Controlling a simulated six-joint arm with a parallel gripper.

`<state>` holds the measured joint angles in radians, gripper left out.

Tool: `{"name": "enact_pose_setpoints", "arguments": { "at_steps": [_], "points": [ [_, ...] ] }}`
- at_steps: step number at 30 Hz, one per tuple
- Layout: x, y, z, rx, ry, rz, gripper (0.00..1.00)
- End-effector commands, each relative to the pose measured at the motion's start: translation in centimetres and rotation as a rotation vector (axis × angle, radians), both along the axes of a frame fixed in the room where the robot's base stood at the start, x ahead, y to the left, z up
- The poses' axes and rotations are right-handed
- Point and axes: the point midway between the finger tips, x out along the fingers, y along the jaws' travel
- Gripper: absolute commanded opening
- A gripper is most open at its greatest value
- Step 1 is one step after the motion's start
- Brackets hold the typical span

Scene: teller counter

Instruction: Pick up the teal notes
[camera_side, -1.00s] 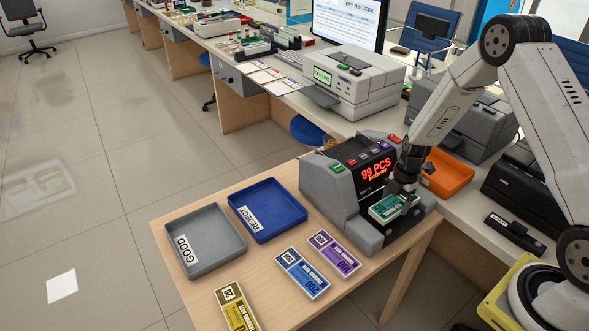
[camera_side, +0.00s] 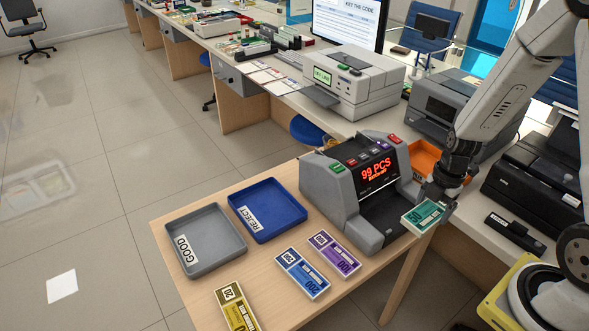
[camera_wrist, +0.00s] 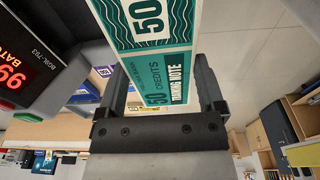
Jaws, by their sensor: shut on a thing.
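The teal notes (camera_side: 423,217) are a banded bundle marked 50, held in the air at the right front corner of the wooden table. My gripper (camera_side: 440,200) is shut on them, to the right of the counting machine. In the wrist view the teal notes (camera_wrist: 160,50) sit between the two fingers of my gripper (camera_wrist: 163,90). The counting machine (camera_side: 338,184) reads 99 PCS in red, and its front slot is empty. Part of the bundle's far end is outside the wrist view.
A purple bundle (camera_side: 334,254), a blue bundle (camera_side: 302,273) and a yellow bundle (camera_side: 235,308) lie on the table. A grey GOOD tray (camera_side: 217,262) and a blue REJECT tray (camera_side: 285,232) stand to the left. An orange tray (camera_side: 428,158) is behind the machine.

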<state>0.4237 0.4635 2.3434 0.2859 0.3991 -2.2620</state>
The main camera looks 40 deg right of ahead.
Motion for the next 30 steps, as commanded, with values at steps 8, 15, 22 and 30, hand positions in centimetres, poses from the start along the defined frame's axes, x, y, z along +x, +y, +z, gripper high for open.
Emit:
{"name": "enact_pose_setpoints", "arguments": {
  "at_steps": [8,15,22,30],
  "points": [
    [-1.7,0.4,0.8,0.0,0.0,-0.001,0.14],
    [-2.0,0.5,0.9,0.0,0.0,-0.001,0.14],
    [-2.0,0.5,0.9,0.0,0.0,0.0,0.14],
    [-1.9,0.5,0.9,0.0,-0.001,-0.003,0.14]
  ]
}}
